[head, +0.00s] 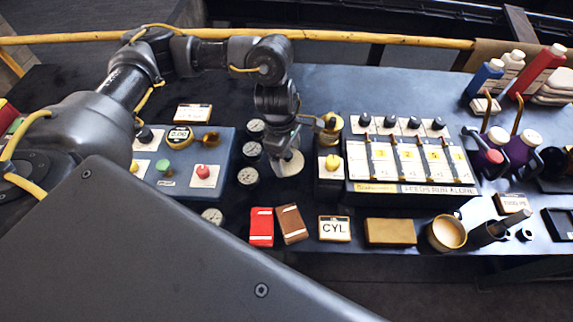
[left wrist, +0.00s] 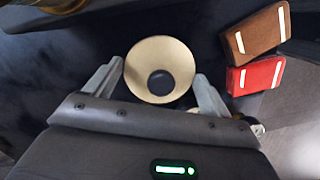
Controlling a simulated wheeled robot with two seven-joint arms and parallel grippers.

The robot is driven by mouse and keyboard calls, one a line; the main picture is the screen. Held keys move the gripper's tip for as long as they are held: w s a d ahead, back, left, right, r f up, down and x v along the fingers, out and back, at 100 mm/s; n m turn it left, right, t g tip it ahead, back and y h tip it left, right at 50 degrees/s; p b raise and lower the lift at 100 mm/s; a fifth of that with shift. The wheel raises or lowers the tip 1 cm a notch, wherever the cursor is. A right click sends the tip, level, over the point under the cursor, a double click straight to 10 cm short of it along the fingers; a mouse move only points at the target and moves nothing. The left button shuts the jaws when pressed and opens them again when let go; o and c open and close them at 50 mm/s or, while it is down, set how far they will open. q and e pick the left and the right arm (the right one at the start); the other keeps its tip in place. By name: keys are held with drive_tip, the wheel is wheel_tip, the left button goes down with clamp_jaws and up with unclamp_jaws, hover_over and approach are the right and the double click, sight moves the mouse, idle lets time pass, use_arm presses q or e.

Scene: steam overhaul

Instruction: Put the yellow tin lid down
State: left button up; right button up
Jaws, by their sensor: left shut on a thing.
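My left gripper (head: 284,150) hangs over the middle of the dark bench, between the row of gauges and the lever panel. My right gripper is not in view.
Gauges (head: 248,175) stand left of the lid, and the lever panel (head: 408,158) stands right. In front lie a red booklet (head: 261,228), a brown booklet (head: 291,224), a CYL card (head: 335,229) and a tan block (head: 390,232). A brass cup (head: 432,238) stands farther right.

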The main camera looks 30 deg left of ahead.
sight(287, 164)
use_arm(q)
drive_tip(key=shift+f, duration=2.75)
drive_tip(key=shift+f, duration=0.2)
drive_tip(key=o, duration=0.9)
drive_tip(key=shift+r, duration=0.55)
drive_tip(key=r, duration=0.3)
drive_tip(key=a+r+b, duration=0.1)
drive_tip(key=r, duration=0.7)
drive_tip(key=shift+a+r, duration=0.15)
drive_tip(key=shift+a, duration=0.25)
